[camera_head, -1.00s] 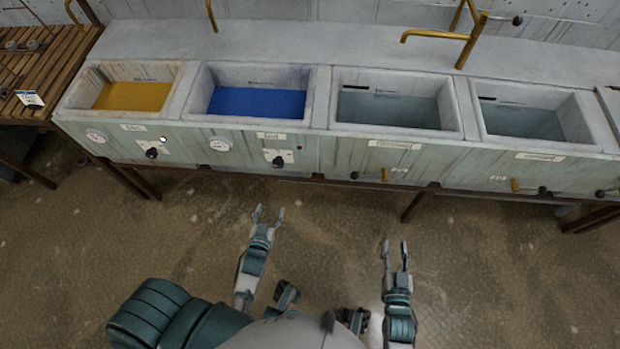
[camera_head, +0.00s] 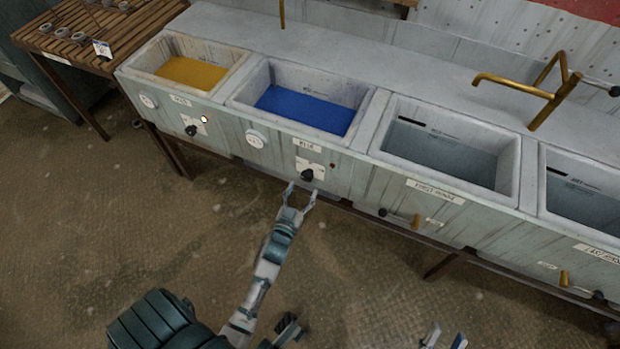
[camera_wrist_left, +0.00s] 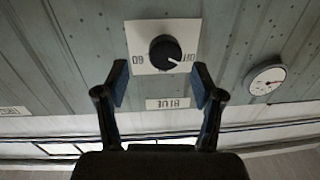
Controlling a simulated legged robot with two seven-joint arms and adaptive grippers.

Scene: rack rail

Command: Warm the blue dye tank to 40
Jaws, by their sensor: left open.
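The blue dye tank (camera_head: 305,108) is a stone basin of blue liquid in the row, with a label below its rim. Its black knob (camera_head: 307,175) sits on a white plate on the front panel. In the left wrist view the knob (camera_wrist_left: 165,52) shows close up between "60" and "OFF", its white mark toward "OFF". A white round dial (camera_head: 257,138) is on the panel left of the knob. My left gripper (camera_head: 301,190) is open and empty just in front of and below the knob, apart from it. My right gripper (camera_head: 446,338) is at the bottom edge, partly cut off.
A yellow tank (camera_head: 190,72) with its own knob (camera_head: 191,130) and a lit lamp (camera_head: 204,119) stands to the left. Grey-water basins (camera_head: 450,150) with levers stand to the right. A slatted wooden table (camera_head: 90,45) is at far left. The floor in front is clear.

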